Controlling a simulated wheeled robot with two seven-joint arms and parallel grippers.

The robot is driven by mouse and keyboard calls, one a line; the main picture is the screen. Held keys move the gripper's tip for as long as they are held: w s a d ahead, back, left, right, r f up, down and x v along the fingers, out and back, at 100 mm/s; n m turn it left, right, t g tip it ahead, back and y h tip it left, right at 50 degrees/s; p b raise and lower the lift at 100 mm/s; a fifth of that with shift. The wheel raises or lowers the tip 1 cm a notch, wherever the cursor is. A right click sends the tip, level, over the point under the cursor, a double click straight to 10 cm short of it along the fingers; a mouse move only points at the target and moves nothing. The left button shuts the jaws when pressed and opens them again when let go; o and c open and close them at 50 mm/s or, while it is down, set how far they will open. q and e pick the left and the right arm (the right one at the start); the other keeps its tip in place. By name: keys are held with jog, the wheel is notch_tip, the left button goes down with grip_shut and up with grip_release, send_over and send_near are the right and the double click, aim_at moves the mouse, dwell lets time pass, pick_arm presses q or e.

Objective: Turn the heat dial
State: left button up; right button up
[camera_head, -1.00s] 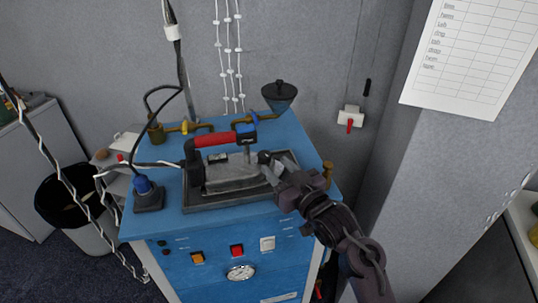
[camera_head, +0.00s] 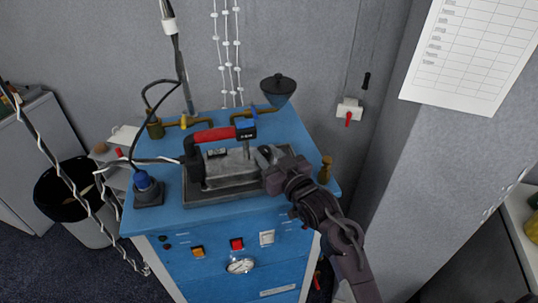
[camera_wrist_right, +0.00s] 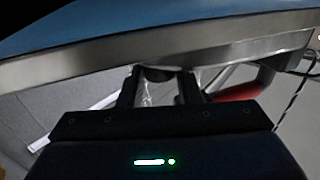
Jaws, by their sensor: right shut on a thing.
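The iron (camera_head: 230,168) sits in a dark tray on top of the blue cabinet, with its red handle (camera_head: 214,135) on top. My right gripper (camera_head: 266,156) comes in from the lower right and is at the right end of the iron. In the right wrist view the two fingers (camera_wrist_right: 157,88) stand on either side of a small dark piece, which looks like the heat dial (camera_wrist_right: 153,73), and are shut on it. The dial's markings cannot be seen, and in the head view the gripper covers it. My left gripper is not in view.
A funnel (camera_head: 278,90) and brass valves stand behind the iron. A blue-capped fitting (camera_head: 146,188) is at the left. Cables hang at the left.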

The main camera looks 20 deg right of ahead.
jog(key=m+h, duration=0.1)
jog(key=h, duration=0.1)
jog(key=shift+a+r+m+t+h, duration=0.1)
jog(key=shift+a+m+t+h, duration=0.2)
jog(key=shift+m+h, duration=0.1)
jog(key=shift+m+h+p, duration=0.3)
jog(key=shift+m+h, duration=0.3)
jog(key=shift+h, duration=0.4)
jog(key=o, duration=0.7)
